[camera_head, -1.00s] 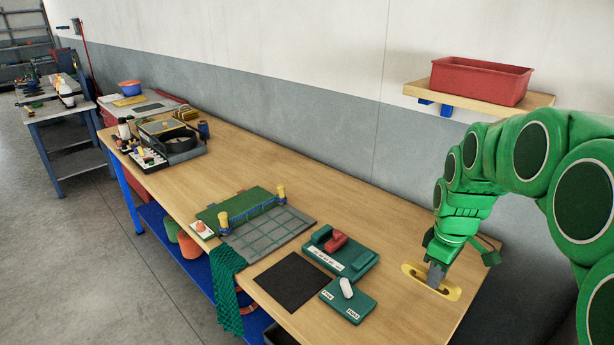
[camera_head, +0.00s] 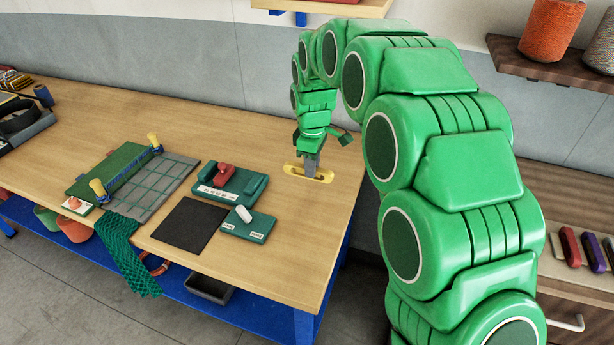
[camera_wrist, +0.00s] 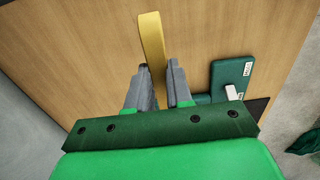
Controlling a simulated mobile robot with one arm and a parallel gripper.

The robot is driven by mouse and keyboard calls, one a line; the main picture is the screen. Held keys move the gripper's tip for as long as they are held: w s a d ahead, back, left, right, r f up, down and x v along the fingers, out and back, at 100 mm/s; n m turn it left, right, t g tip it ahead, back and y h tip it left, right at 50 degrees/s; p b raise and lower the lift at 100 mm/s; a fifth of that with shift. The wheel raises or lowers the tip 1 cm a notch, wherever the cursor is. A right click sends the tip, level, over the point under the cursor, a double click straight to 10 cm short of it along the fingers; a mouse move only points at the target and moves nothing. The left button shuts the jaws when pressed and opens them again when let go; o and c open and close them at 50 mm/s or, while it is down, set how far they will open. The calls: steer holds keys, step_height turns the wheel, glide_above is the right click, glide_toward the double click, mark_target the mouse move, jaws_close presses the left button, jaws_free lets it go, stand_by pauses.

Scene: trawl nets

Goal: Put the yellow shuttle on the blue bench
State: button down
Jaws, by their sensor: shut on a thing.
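The yellow shuttle (camera_head: 294,171) is a long, flat piece with rounded ends, at the right end of the wooden top of the blue-framed bench (camera_head: 240,130). My gripper (camera_head: 310,168) points down and is shut on the shuttle's middle. In the wrist view, the shuttle (camera_wrist: 151,38) stands edge-on between the two grey fingers (camera_wrist: 154,85), which hide part of it. The shuttle is over or on the bare wood; I cannot tell whether it touches the top.
A green block with a red piece (camera_head: 228,183), a smaller green block with a white piece (camera_head: 248,226) and a black mat (camera_head: 190,224) lie left of the shuttle. A grey gridded board (camera_head: 155,190) is further left. A drawer unit (camera_head: 580,290) stands at right.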

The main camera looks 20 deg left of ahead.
steer(key=w+f, duration=0.1)
steer(key=w+a+f, duration=0.1)
steer(key=f, duration=0.1)
steer(key=w+a+f, duration=0.1)
steer(key=w, duration=0.1)
steer(key=shift+a+f, duration=0.2)
steer(key=shift+f, duration=0.15)
steer(key=shift+w+a+f, duration=0.25)
steer(key=shift+w+f, duration=0.1)
steer(key=shift+f, duration=0.25)
steer(key=shift+w+a+f, duration=0.2)
steer(key=shift+w+f, duration=0.1)
steer(key=shift+f, duration=1.55)
steer(key=shift+f, duration=0.1)
steer(key=c, duration=1)
jaws_free()
step_height(320, 180, up, 12)
steer(key=shift+r, duration=0.15)
